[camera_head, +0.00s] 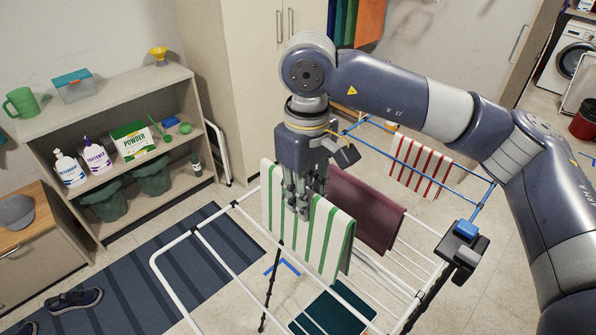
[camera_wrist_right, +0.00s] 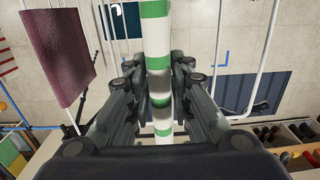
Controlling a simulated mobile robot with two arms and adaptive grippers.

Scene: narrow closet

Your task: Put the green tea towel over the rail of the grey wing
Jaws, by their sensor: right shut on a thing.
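The green-and-white striped tea towel (camera_head: 333,235) hangs folded in my right gripper (camera_head: 302,203). The gripper points down and is shut on the towel's upper part. In the right wrist view, the towel (camera_wrist_right: 156,65) shows as a narrow striped band between the fingers (camera_wrist_right: 160,95). The pale grey wing (camera_head: 172,245) of the drying rack reaches out at the left, below and left of the towel. I cannot tell whether the towel touches any rail. My left gripper is not in view.
A maroon cloth (camera_head: 365,208) hangs close behind the towel. A red-striped cloth (camera_head: 421,167) hangs by the blue wing (camera_head: 380,153). A dark teal cloth (camera_head: 335,308) is low in the rack. A shelf unit (camera_head: 110,115) stands at left, with a striped mat (camera_head: 150,280) on the floor.

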